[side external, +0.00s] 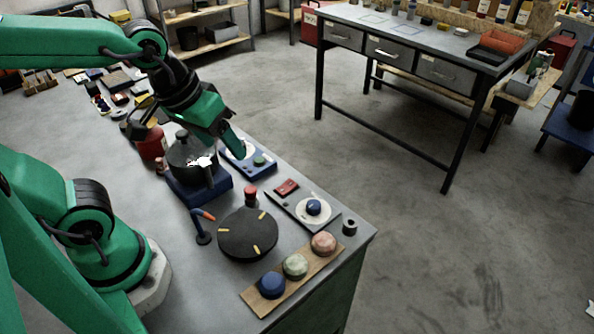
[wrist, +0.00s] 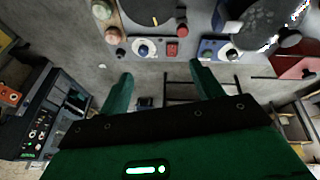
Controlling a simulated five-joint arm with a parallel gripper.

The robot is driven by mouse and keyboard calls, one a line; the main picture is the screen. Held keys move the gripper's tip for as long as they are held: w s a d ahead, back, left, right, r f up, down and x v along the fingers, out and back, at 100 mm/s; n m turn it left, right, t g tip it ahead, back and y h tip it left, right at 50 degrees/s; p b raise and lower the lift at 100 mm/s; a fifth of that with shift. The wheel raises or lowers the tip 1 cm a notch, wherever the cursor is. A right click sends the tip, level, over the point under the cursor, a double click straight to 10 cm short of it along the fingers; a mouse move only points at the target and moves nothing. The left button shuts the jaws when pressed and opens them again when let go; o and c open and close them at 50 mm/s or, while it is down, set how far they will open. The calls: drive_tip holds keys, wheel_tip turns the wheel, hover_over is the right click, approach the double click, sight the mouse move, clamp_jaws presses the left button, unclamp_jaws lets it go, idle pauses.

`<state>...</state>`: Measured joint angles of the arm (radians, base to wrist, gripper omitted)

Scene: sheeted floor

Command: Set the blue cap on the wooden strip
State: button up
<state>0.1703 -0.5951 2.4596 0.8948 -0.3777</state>
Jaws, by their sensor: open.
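A blue cap (side external: 271,284) sits on the near left end of the wooden strip (side external: 252,298), beside a pale green cap (side external: 295,266) and a pink cap (side external: 323,243). In the wrist view, part of the strip shows at the upper left with the pink cap (wrist: 112,35) and the green cap (wrist: 101,9); the blue cap is not seen there. My gripper (side external: 238,146) is up over the far part of the bench, well away from the strip. In the wrist view my gripper (wrist: 161,70) has its fingers wide apart with nothing between them.
A dark round disc (side external: 248,240) with yellow marks lies beside the strip. A plate with a white dial and blue knob (side external: 313,207) lies behind it. A dark kettle-like pot (side external: 190,160) stands on a blue base near my gripper. A small bent post (side external: 203,237) stands left of the disc.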

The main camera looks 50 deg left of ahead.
drive_tip(key=shift+s+a+r+m+t+y, duration=0.2)
drive_tip(key=shift+s+a+r+m, duration=0.15)
drive_tip(key=shift+a, duration=0.35)
drive_tip(key=shift+s+a+r+m+t+y, duration=0.15)
drive_tip(key=shift+a+r+m+t, duration=0.1)
drive_tip(key=shift+a+m, duration=0.3)
drive_tip(key=shift+s+a+r+m+t+y, duration=0.15)
drive_tip(key=shift+s+a+r+m, duration=0.15)
drive_tip(key=shift+a, duration=0.5)
